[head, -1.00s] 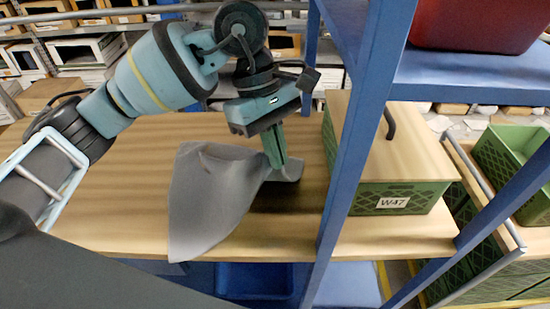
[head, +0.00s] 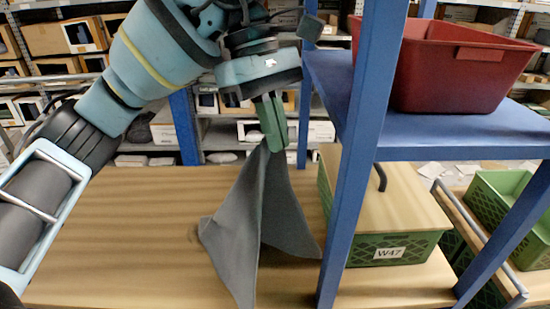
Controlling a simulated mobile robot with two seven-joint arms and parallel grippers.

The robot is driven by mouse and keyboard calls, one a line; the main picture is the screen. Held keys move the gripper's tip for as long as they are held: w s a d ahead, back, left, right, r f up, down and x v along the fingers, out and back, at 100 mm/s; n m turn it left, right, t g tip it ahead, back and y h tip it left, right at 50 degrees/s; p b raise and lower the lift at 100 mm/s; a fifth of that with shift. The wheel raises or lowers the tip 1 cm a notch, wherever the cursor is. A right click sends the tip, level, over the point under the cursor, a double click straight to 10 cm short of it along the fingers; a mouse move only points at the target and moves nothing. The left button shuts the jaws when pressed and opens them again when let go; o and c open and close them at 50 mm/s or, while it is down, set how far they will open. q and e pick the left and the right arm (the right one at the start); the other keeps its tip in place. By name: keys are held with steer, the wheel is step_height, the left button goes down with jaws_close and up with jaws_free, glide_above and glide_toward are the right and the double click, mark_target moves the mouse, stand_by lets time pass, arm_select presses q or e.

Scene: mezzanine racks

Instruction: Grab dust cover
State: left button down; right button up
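The dust cover (head: 262,210) is a limp grey cloth in the head view. It hangs in folds from my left gripper (head: 272,145), whose green fingers are closed on its top edge. Its lower corners hang over the wooden shelf board (head: 120,225); I cannot tell whether they touch it. My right gripper does not show.
A blue rack post (head: 360,150) stands just right of the cloth. Behind it is a green crate (head: 395,250) labelled W47 with a wooden lid and dark handle. A red bin (head: 455,65) sits on the blue upper shelf (head: 440,135). The board's left side is clear.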

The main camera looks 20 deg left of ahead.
arm_select(q)
step_height(320, 180, up, 20)
steer(key=shift+f, duration=0.25)
stand_by(0.9)
